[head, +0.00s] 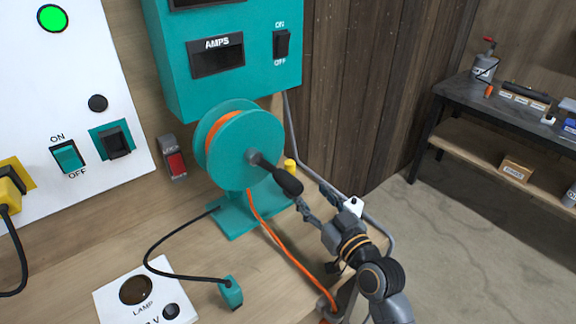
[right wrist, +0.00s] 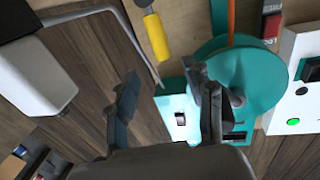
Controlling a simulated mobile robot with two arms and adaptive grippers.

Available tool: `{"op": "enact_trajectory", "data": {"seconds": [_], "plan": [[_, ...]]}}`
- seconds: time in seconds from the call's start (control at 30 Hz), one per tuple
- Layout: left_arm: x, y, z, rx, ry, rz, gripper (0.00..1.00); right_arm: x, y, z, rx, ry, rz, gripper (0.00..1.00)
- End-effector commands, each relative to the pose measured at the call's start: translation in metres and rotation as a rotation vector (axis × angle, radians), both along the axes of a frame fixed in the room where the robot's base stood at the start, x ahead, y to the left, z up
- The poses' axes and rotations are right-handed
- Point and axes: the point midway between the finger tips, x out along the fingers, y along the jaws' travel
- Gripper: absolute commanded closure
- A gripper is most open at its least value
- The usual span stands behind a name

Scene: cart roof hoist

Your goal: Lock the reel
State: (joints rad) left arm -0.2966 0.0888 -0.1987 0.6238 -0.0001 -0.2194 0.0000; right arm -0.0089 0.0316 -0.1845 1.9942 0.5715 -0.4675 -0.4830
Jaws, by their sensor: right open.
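The teal reel (head: 238,150), wound with orange cable, stands on a teal base (head: 236,222) on the wooden bench. A grey crank with a black handle (head: 288,181) sticks out from its face. A yellow knob (head: 290,164) shows just right of the reel, partly behind the crank; a yellow grip on a dark stem (right wrist: 156,37) also shows in the right wrist view. My right gripper (head: 314,198) is open, fingers pointing toward the crank handle and knob. In the right wrist view the reel (right wrist: 250,78) is partly behind one finger; contact is unclear. My left gripper is not in view.
A teal box (head: 235,85) with an AMPS window and switch hangs above the reel. A grey tube (head: 322,180) runs along the bench's right side. A black cable with a teal plug (head: 231,293) lies in front. A dark workbench (head: 455,92) stands far right beyond open floor.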

Motion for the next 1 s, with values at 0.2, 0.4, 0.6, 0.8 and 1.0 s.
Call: {"op": "enact_trajectory", "data": {"seconds": [0.2,0.4,0.6,0.8,1.0], "plan": [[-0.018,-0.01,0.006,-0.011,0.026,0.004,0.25,0.045,0.021,0.003,0.003,-0.001,0.001,0.48],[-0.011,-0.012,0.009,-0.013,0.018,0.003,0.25,0.079,0.037,0.002,0.002,0.001,0.001,0.48],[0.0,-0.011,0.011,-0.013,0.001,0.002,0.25,0.098,0.045,0.001,0.0,0.0,0.0,0.48],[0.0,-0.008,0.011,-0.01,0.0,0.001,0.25,0.102,0.048,0.0,0.0,0.001,0.0,0.48],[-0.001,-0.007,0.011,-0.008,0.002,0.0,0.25,0.102,0.047,0.0,0.001,0.0,0.0,0.54]]}}
